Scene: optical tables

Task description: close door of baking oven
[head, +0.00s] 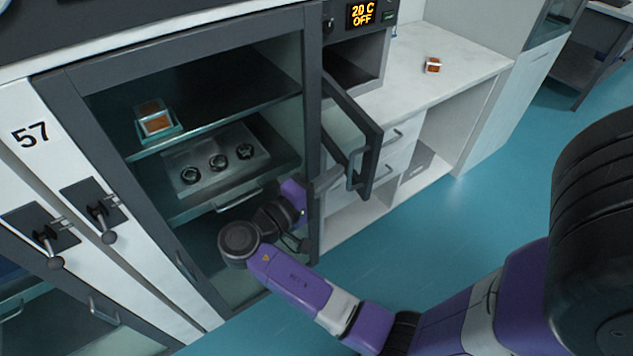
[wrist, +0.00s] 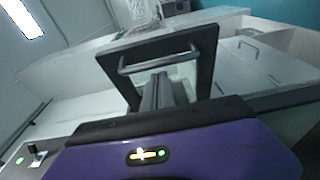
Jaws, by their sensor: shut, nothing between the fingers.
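The baking oven (head: 385,50) stands on the white bench, its display reading 20 C OFF. Its dark-framed glass door (head: 375,127) stands open, swung out toward me from the oven's left side. The door handle (head: 352,170) is on the outer face near the free edge. My gripper (head: 330,180) is shut and empty, on the left, outer side of the door near the handle. In the wrist view, the door (wrist: 207,60) and its handle (wrist: 160,52) are straight ahead of my fingers (wrist: 158,92). I cannot tell whether they touch the door.
A large glass-fronted cabinet (head: 55,90) with shelves stands left of the oven, close to my arm. White drawers (head: 400,150) and an open compartment lie beneath the bench. A small orange-and-white item (head: 433,65) sits on the bench. The teal floor (head: 430,225) is clear.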

